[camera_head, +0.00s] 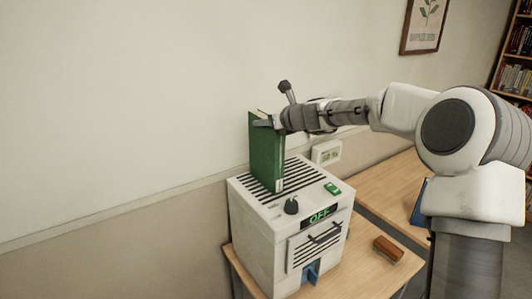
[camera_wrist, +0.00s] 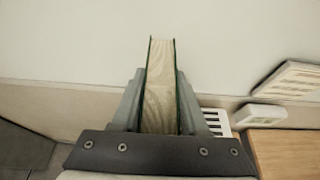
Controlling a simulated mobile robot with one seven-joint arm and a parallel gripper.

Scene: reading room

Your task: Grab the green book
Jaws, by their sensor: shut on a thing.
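The green book (camera_head: 266,150) stands upright at the top of the white machine (camera_head: 262,228) in the head view. My gripper (camera_head: 264,123) is shut on the upper part of the book, reaching in from the right. In the wrist view the book (camera_wrist: 161,85) shows its cream page edges between two thin green covers, with my gripper's grey fingers (camera_wrist: 158,105) pressed on both sides. The book's lower edge is at the slotted top of the machine; I cannot tell whether it touches it.
The machine has a dark knob (camera_head: 291,206), a green switch (camera_head: 332,188) and a display reading OFF (camera_head: 319,215). A blue object (camera_head: 419,203) lies behind my arm. A wall is close behind.

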